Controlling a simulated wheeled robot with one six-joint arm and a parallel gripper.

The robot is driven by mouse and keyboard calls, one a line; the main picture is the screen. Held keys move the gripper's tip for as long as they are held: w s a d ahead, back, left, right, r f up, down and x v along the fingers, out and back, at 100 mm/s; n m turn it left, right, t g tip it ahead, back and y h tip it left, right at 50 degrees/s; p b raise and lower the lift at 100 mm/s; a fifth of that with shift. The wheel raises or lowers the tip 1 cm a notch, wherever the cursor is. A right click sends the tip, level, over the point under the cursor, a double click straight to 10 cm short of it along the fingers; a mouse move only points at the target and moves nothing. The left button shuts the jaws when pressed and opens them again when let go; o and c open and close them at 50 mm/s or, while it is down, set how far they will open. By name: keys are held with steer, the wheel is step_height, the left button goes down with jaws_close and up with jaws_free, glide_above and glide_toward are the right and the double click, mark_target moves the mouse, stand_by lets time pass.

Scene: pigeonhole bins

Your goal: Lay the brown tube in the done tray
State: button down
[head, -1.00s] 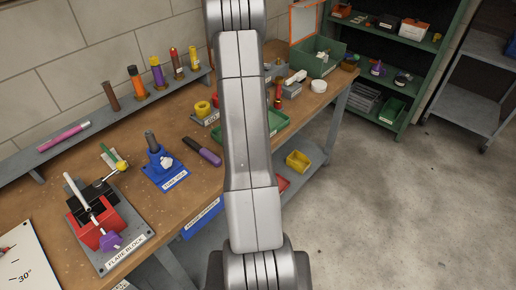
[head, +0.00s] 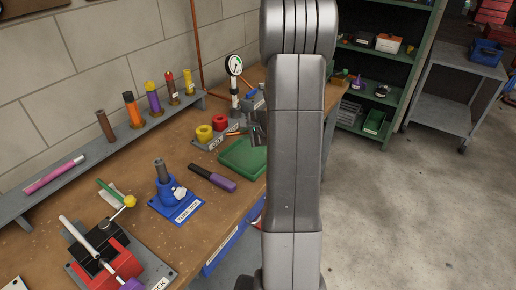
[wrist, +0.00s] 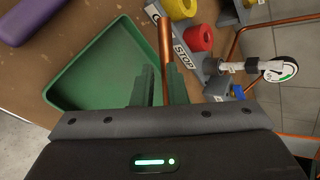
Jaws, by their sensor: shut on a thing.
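My gripper (wrist: 163,88) is shut on a copper-brown tube (wrist: 165,45) in the wrist view. The tube sticks out beyond the fingertips, near the right rim of the green tray (wrist: 62,82). In the head view my gripper (head: 258,133) shows beside my arm, with the tube's end (head: 233,133) poking out left. The green tray (head: 232,157) lies on the bench just in front, partly hidden by my arm; its visible floor is empty. I cannot tell the tube's height above the bench. No done label shows on the tray.
A stop block with yellow (head: 204,132) and red rings stands beside the tube, with a pressure gauge (head: 235,66) behind. A purple-handled tool (head: 212,178) and a blue tube vise (head: 175,203) are left of the tray. A brown cylinder (head: 105,125) stands on the wall shelf.

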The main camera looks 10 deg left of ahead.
mark_target(247, 163)
steer(key=f+b, duration=0.4)
steer(key=f, duration=0.1)
steer(key=f+b, duration=0.5)
steer(key=shift+w+f, duration=0.2)
steer(key=shift+f, duration=0.05)
steer(key=shift+s+f+b, duration=0.15)
steer(key=shift+f+b, duration=0.15)
steer(key=shift+b, duration=0.15)
